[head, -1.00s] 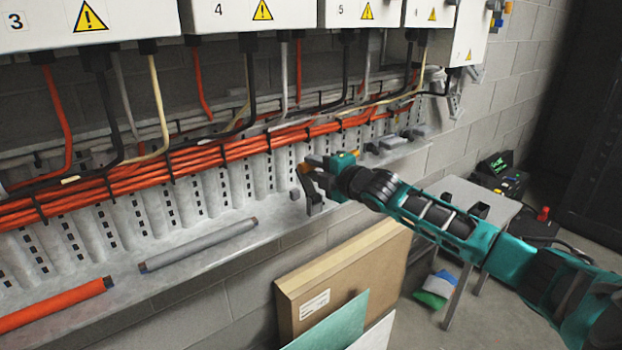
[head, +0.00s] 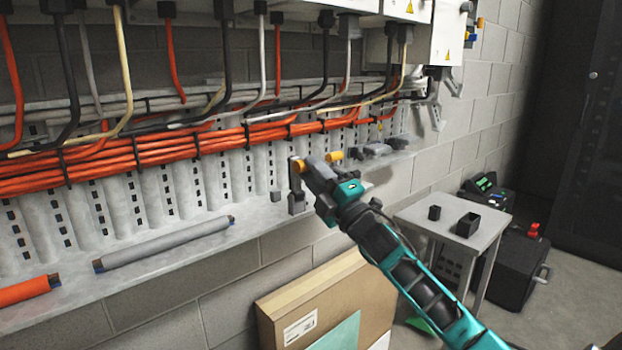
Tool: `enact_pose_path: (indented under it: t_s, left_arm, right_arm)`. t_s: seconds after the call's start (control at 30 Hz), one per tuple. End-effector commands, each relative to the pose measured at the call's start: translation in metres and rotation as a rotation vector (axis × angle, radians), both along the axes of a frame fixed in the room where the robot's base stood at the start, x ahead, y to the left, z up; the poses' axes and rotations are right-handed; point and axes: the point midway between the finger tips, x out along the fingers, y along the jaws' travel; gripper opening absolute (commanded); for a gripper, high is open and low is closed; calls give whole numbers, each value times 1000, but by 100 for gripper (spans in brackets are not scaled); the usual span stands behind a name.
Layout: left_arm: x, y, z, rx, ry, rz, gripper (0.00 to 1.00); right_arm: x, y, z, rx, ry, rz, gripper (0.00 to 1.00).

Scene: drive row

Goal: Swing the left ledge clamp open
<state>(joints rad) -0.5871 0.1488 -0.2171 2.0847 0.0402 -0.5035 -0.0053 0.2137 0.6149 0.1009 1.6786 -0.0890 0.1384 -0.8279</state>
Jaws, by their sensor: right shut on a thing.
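The left ledge clamp (head: 297,203) is a small grey upright piece at the ledge's front edge, near the middle of the head view. An orange grip (head: 299,166) shows at its top. My right gripper (head: 308,172) comes in from the lower right and is shut on the clamp's grip. Its dark fingers cover part of the clamp, so the exact swing angle is hard to tell. A small grey block (head: 276,196) stands just left of the clamp. My left gripper is not in view.
Another orange grip (head: 333,157) and grey fittings (head: 375,150) sit farther right on the ledge. A grey tube (head: 165,244) and an orange tube (head: 28,290) lie left. Orange cables (head: 120,160) run above. A cardboard box (head: 335,295) and small table (head: 455,225) stand below.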

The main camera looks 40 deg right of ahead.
Motion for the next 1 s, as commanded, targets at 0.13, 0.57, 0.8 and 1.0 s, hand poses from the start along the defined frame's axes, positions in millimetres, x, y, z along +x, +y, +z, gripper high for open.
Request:
enact_pose_path:
  t_s: [0.13,0.57,0.8,1.0]
  left_arm:
    - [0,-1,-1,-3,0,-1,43]
    - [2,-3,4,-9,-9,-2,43]
    - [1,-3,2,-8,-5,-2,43]
    - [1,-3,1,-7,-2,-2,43]
  right_arm:
    - [-1,0,-5,-1,8,0,0]
    - [-1,0,-7,1,14,-1,29]
    - [-1,0,-6,0,11,0,38]
    - [-1,0,-5,1,9,0,38]
